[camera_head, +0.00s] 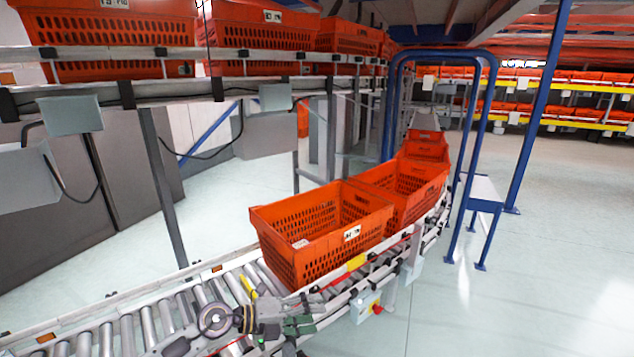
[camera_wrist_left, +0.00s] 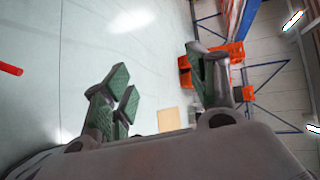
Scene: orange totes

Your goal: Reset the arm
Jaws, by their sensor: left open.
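My left arm reaches in at the bottom of the head view. Its gripper (camera_head: 299,326) with green finger pads is held over the near part of the roller conveyor (camera_head: 140,325), in front of the nearest orange tote. In the left wrist view the gripper (camera_wrist_left: 165,95) has its green-padded fingers wide apart with nothing between them. The floor shows behind the gap. My right gripper is in neither view.
Orange totes stand in line on the conveyor, the nearest (camera_head: 283,262) beyond my gripper and another (camera_head: 412,205) behind it. Blue posts (camera_head: 530,110) stand at the right. More totes (camera_head: 262,35) sit on an upper rail. Floor at the right (camera_head: 540,260) is clear.

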